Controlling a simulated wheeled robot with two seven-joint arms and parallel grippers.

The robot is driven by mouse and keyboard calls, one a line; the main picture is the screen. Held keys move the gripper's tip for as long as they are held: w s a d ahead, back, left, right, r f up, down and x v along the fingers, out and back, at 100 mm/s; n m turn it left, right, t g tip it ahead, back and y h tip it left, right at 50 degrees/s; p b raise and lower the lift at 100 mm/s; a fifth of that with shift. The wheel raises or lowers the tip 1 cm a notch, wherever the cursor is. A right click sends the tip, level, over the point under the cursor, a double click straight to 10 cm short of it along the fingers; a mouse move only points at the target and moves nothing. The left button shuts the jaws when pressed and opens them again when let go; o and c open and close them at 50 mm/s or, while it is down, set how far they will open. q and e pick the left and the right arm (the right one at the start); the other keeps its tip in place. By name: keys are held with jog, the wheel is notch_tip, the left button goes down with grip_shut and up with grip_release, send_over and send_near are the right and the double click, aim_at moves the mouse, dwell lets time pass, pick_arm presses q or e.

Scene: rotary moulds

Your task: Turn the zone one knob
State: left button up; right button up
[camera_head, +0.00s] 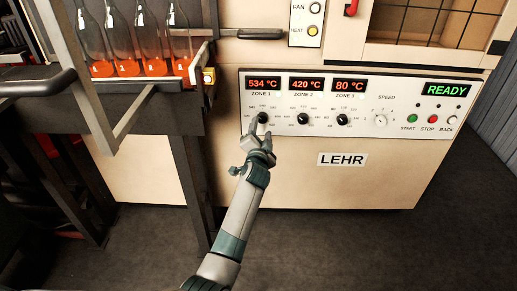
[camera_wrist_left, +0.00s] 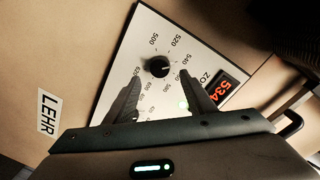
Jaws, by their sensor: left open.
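The zone one knob (camera_head: 263,117) is a small black dial on the white control panel (camera_head: 365,85) of the lehr, under a red display reading 534 °C. My left gripper (camera_head: 262,142) is just below and in front of this knob in the head view. In the left wrist view the knob (camera_wrist_left: 158,67) sits beyond the two spread fingertips of my left gripper (camera_wrist_left: 164,92), with temperature numbers around it. The gripper is open, and the knob appears clear of the fingers. My right gripper is in neither view.
The zone two knob (camera_head: 303,119) and zone three knob (camera_head: 342,119) are to the right. Green, red and white buttons (camera_head: 431,119) lie further right. At left, a dark frame (camera_head: 140,122) carries several bottles with orange bases (camera_head: 145,66), close to the panel's left edge.

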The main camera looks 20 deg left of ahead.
pick_arm(q)
jog(key=p+v, duration=0.1)
jog(key=v, duration=1.1)
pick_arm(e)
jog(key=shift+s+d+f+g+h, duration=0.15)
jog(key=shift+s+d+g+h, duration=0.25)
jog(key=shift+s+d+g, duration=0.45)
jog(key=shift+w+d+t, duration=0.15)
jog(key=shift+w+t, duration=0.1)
